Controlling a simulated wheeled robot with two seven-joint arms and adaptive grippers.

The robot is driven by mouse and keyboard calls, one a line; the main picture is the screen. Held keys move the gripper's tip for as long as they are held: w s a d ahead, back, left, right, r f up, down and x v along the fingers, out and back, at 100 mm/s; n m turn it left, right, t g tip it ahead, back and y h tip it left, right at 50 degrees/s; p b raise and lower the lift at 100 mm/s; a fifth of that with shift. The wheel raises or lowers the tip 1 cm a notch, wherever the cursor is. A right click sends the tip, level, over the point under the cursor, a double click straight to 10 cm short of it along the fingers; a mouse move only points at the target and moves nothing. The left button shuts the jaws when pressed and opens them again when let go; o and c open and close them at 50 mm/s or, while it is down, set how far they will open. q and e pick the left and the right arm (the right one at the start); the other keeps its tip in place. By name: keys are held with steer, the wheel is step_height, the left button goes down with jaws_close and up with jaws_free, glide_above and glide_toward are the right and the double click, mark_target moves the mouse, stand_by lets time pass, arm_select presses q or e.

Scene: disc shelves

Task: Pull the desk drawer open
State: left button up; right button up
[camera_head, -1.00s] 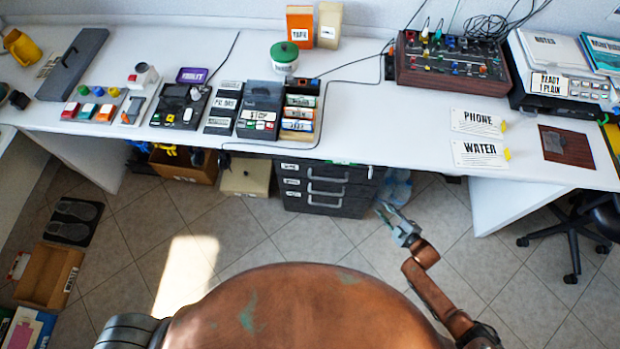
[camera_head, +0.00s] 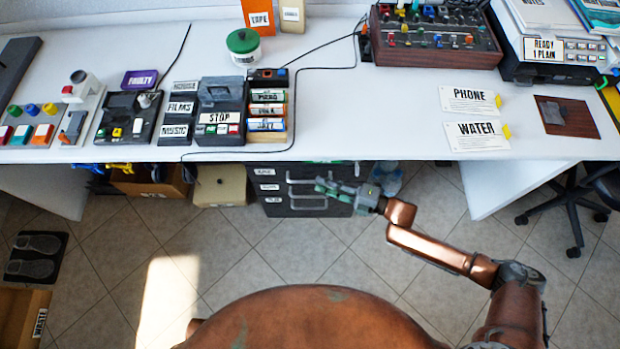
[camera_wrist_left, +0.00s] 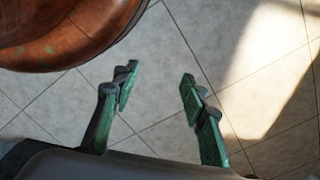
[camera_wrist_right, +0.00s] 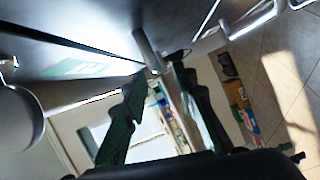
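The dark drawer unit (camera_head: 272,188) stands under the desk's front edge in the head view, with labelled fronts and pale bar handles. The upper part is partly hidden by the desk edge and my right gripper. My right gripper (camera_head: 326,188) is at the unit's front, by the handles' right side. In the right wrist view its fingers (camera_wrist_right: 160,76) are apart, and a grey handle bar (camera_wrist_right: 148,50) shows just beyond and between the tips. I cannot tell whether they touch. The drawers look shut. My left gripper (camera_wrist_left: 155,88) is open and empty above the floor in the left wrist view.
The desk (camera_head: 380,115) overhangs the unit. A beige box (camera_head: 221,187) and a brown box (camera_head: 150,182) stand to its left. Bottles (camera_head: 388,178) stand to its right. A chair (camera_head: 570,205) is farther right.

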mark_target(310, 181)
steer(key=b+x, duration=0.1)
steer(key=x, duration=0.2)
steer(key=shift+w+a+f, duration=0.15)
steer(key=shift+a+f, duration=0.05)
steer(key=shift+a, duration=0.15)
arm_select(q)
steer(key=shift+w+d+r, duration=0.15)
steer(key=shift+r, duration=0.55)
steer(key=shift+w+d+r, duration=0.1)
steer(key=shift+w+r, duration=0.1)
steer(key=shift+r, duration=0.5)
steer(key=shift+w+d+r, duration=0.15)
steer(key=shift+r, duration=0.55)
arm_select(e)
steer(key=shift+w+a, duration=0.25)
steer(key=shift+a, duration=0.2)
steer(key=shift+c, duration=0.6)
jaws_close()
